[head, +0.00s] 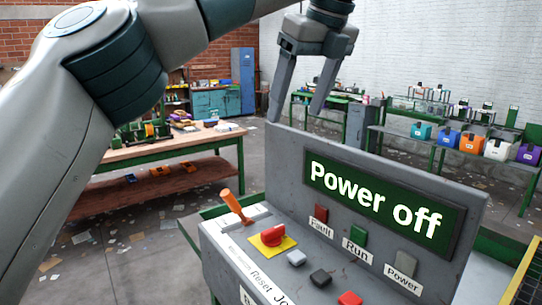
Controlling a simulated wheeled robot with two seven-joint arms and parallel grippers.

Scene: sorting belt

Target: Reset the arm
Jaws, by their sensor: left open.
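My left arm comes in from the left and arches over the top of the head view. My left gripper (296,112) hangs open and empty, fingers down, by the upper left edge of the grey control console (285,150). I cannot tell whether it touches the console. The console's green screen (385,205) reads "Power off". Below it are a red Fault lamp (321,214), a green Run lamp (359,237) and a grey Power lamp (406,264). An orange lever (232,204) tilts up at the left, beside a red knob (273,235) on a yellow plate. My right gripper is not in view.
Several buttons sit along the console's front, including a red one (349,298). A wooden workbench (190,145) with tools stands at the left. Green tables (400,133) with coloured bins stand at the back right. A yellow edge (522,272) shows at the lower right.

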